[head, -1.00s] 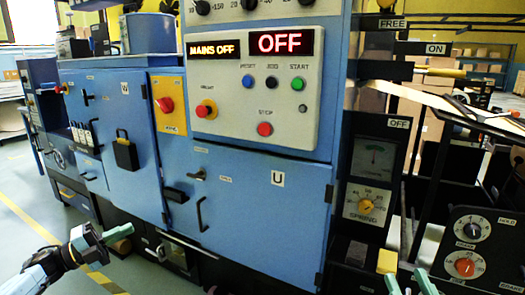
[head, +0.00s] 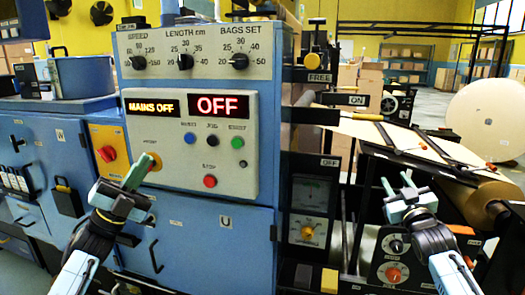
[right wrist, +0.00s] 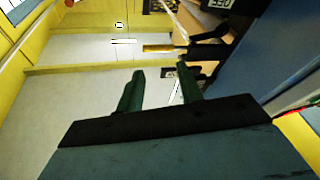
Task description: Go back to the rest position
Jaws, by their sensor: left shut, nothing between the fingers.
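My left gripper (head: 137,174) is raised in front of the blue machine's control panel, its green fingers together and empty. It covers part of the panel's lower left, near the yellow and red knob. My right gripper (head: 396,186) is raised at the right, in front of the machine's paper feed area. Its two fingers stand apart with nothing between them. In the right wrist view the right gripper (right wrist: 160,92) also shows its green fingers spread and empty.
The control panel (head: 215,178) reads MAINS OFF and OFF. A dial box (head: 392,245) with black and orange knobs stands below the right gripper. A large paper roll (head: 490,118) is at the far right. Blue cabinet doors (head: 190,245) lie behind the left gripper.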

